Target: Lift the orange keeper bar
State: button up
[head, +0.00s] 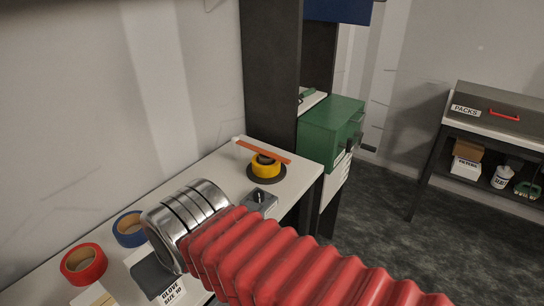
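The orange keeper bar (273,155) is a thin flat strip near the far end of the white bench (224,171). It runs slantwise, from a small pale post at its left end to past the yellow ring at its right. The yellow ring (265,168) sits on a dark round disc (282,177), and the bar passes at or just above its top edge. I cannot tell whether they touch. My gripper's fingers do not show in this view.
A red ribbed hose-like shape (290,265) with a silver end (190,215) crosses the foreground, hiding part of the bench. A grey block (262,205), blue tape roll (130,229) and red tape roll (83,264) are on the bench. A green cabinet (325,130) stands behind, right.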

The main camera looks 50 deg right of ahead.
aim_at(284, 161)
jog(key=u, duration=1.45)
jog(key=k, duration=1.35)
jog(key=z, duration=1.15)
jog(key=i, duration=0.1)
jog(key=z, duration=0.15)
